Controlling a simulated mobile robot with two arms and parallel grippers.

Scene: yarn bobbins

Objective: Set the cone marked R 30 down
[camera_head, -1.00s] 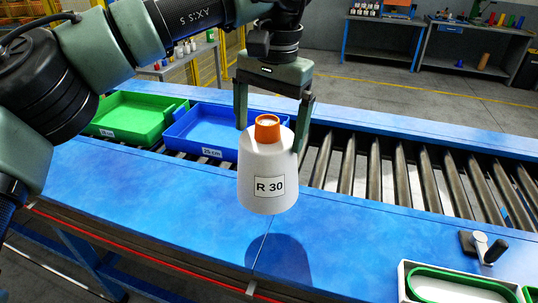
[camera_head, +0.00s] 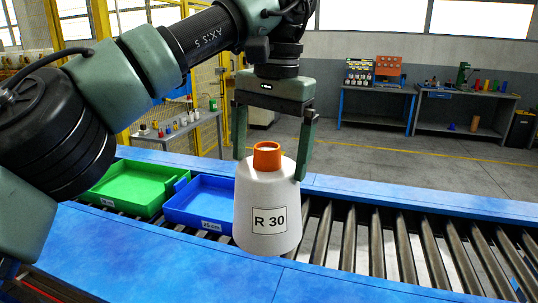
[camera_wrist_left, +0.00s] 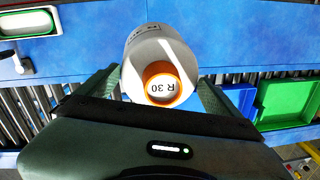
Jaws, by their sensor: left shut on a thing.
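The white cone (camera_head: 266,195) marked R 30, with an orange top, hangs upright between the fingers of my left gripper (camera_head: 270,168) in the head view. The gripper is shut on it around its upper part. The cone's lower end shows in front of the blue conveyor edge and the rollers; how far above them it is, I cannot tell. In the left wrist view the cone (camera_wrist_left: 155,50) shows from above, its orange top (camera_wrist_left: 161,86) reading R 30, between the two fingers. My right gripper is not in view.
A blue tray (camera_head: 200,222) and a green tray (camera_head: 125,190) stand left of the cone. Bare rollers (camera_head: 400,250) lie to the right. The blue front ledge (camera_head: 130,255) is clear at left.

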